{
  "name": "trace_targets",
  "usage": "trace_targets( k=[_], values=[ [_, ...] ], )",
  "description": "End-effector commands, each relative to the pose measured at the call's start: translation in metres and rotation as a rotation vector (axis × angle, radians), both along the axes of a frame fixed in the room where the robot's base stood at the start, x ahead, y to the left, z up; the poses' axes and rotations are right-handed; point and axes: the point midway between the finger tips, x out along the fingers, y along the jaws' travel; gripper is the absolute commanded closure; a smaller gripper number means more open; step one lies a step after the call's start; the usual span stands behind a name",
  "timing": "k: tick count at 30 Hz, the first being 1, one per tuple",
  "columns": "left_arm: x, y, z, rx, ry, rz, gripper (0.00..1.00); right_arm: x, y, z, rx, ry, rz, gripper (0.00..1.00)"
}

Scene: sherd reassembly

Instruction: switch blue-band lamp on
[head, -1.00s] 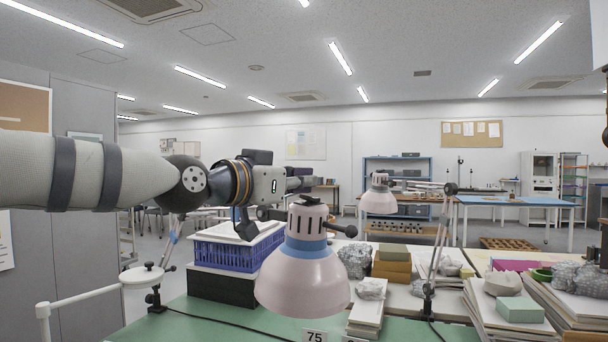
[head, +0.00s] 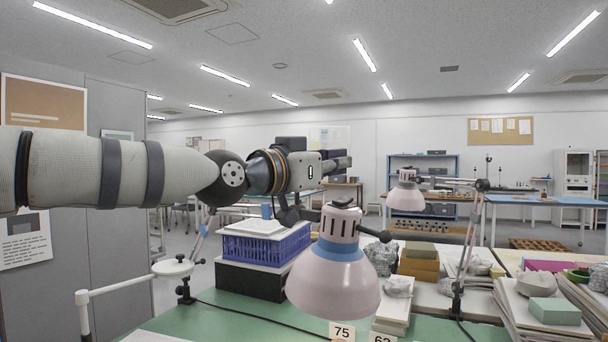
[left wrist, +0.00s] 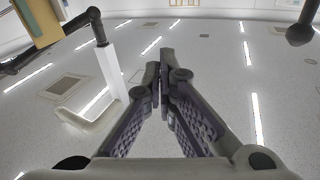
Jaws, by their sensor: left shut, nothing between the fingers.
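The blue-band lamp (head: 334,285) has a pale pink shade with a blue band around its neck and a dark slotted cap on top. It hangs over the green bench, mouth down, and its bulb is hidden; no glow shows. My left gripper (head: 346,161) is above the lamp's cap and appears apart from it. In the left wrist view its fingers (left wrist: 160,74) meet at the tips, shut and empty. My right gripper is not in view.
A second pink lamp (head: 405,198) stands farther back. A blue crate (head: 262,245) sits left of the blue-band lamp. A white round plate on a stand (head: 172,267) is at left. Paper stacks (head: 520,305) fill the right.

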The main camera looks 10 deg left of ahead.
Motion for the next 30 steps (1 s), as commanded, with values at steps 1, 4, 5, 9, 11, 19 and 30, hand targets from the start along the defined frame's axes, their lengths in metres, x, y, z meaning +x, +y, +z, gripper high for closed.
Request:
trace_targets(
  k=[1,4,5,9,11,19,30],
  values=[
    [-0.017,0.006,0.016,0.002,-0.021,0.001,1.0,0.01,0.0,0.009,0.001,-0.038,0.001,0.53],
    [-0.031,0.022,-0.002,0.001,-0.011,0.001,1.0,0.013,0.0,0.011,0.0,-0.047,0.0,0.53],
    [-0.036,0.027,-0.006,0.001,-0.01,0.001,1.0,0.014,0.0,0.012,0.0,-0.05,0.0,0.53],
    [-0.055,0.045,-0.02,0.0,-0.006,0.001,1.0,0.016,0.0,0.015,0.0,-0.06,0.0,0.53],
    [-0.061,0.05,-0.026,-0.001,-0.004,0.001,1.0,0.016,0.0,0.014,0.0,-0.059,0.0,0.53],
    [-0.072,0.061,-0.035,0.001,-0.002,0.001,1.0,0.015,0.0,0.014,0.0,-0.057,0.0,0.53],
    [-0.068,0.052,-0.09,0.013,0.113,-0.005,1.0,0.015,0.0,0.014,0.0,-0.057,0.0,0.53]
  ],
)
